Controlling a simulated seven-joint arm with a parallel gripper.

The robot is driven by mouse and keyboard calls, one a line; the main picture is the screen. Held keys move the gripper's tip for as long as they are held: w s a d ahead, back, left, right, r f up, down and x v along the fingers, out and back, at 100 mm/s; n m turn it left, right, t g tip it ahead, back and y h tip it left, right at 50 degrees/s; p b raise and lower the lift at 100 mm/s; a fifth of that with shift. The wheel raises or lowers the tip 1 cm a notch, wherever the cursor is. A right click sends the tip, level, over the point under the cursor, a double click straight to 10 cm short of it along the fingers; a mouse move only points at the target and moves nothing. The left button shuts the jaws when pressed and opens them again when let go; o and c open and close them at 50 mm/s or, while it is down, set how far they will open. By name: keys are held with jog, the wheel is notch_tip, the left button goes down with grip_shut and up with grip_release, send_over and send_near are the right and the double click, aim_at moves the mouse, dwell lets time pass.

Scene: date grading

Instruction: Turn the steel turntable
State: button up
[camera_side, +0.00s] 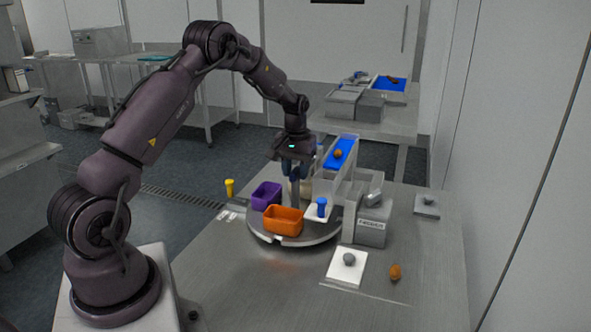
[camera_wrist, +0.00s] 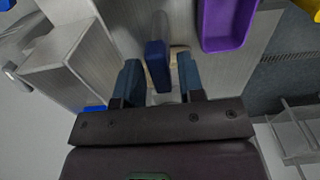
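The steel turntable (camera_side: 325,238) is a round disc low on the metal table, carrying a purple bin (camera_side: 266,196), an orange bin (camera_side: 283,220) and a pale object partly hidden behind my gripper. An upright grey post (camera_side: 295,192) stands behind the bins. My gripper (camera_side: 295,175) is lowered over it, pointing down. In the wrist view, the post's dark blue top (camera_wrist: 157,66) lies between my two blue fingers. The fingers are apart, with a narrow gap visible on the right; contact on the left is unclear. The purple bin also shows in the wrist view (camera_wrist: 226,20).
A raised chute with a blue bed (camera_side: 345,146) and a grey box (camera_side: 372,222) stand right of the turntable. A blue knob (camera_side: 321,207) stands close by. A white plate (camera_side: 345,267) and a brown date (camera_side: 395,272) lie in front. A yellow peg (camera_side: 229,188) stands left.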

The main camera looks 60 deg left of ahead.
grip_shut()
